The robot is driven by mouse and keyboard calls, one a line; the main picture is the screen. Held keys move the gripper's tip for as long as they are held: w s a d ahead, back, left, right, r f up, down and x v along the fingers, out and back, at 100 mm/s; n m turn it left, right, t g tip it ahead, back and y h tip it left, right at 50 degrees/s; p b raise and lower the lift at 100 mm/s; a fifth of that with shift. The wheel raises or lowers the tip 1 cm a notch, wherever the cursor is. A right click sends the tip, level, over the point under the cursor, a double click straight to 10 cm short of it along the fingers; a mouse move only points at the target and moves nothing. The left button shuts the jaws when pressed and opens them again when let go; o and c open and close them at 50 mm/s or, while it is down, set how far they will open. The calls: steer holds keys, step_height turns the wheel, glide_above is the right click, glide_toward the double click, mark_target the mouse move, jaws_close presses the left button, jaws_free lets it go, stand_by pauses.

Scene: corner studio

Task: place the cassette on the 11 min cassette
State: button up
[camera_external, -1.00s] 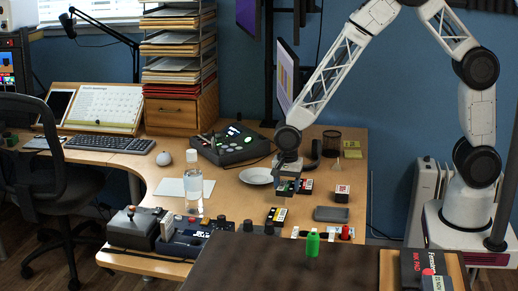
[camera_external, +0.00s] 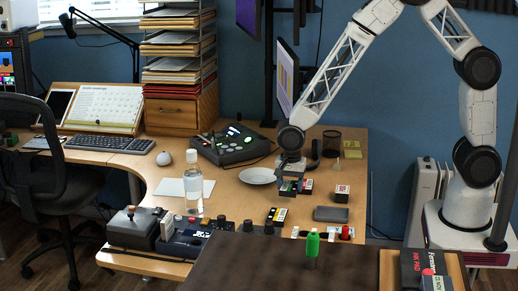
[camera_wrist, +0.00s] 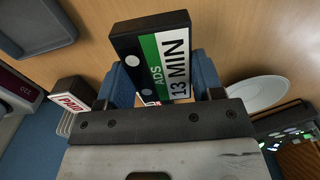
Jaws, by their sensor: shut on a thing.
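My gripper (camera_wrist: 160,90) is shut on a black cassette (camera_wrist: 153,60) whose green and white label reads "ADS 13 MIN" in the wrist view. In the external view my gripper (camera_external: 289,186) is low over the desk, beside a cassette with red and green marks (camera_external: 307,187). Whether the held cassette touches anything below is unclear. Another cassette with a yellow and white label (camera_external: 277,216) lies flat, nearer the front. I cannot read "11 min" on either. In the wrist view the held cassette hides most of what lies beneath; a bit of red and white shows under it.
A stamp box marked "PAID" (camera_wrist: 73,101) and a dark grey tray (camera_wrist: 40,25) are near; the tray (camera_external: 331,214) is right of the cassettes. A white plate (camera_external: 257,176) is left of my gripper. A control console (camera_external: 232,146) stands behind the plate.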

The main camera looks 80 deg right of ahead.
steer(key=shift+n, duration=0.3)
steer(key=s+a, duration=0.2)
steer(key=s, duration=0.2)
steer(key=s+a+r, duration=0.1)
steer(key=s+a, duration=0.1)
steer(key=s, duration=0.2)
steer(key=s+a+r, duration=0.1)
steer(key=s+a, duration=0.1)
steer(key=s, duration=0.2)
steer(key=shift+a+r, duration=0.15)
steer(key=shift+a, duration=0.25)
steer(key=shift+s+a, duration=0.2)
steer(key=shift+s, duration=0.45)
steer(key=shift+w, duration=0.15)
glide_above(277, 215)
steer(key=shift+d+f, duration=0.1)
steer(key=shift+f, duration=0.65)
steer(key=shift+f, duration=0.1)
steer(key=shift+f, duration=1.65)
steer(key=shift+f, duration=0.1)
steer(key=o, duration=0.9)
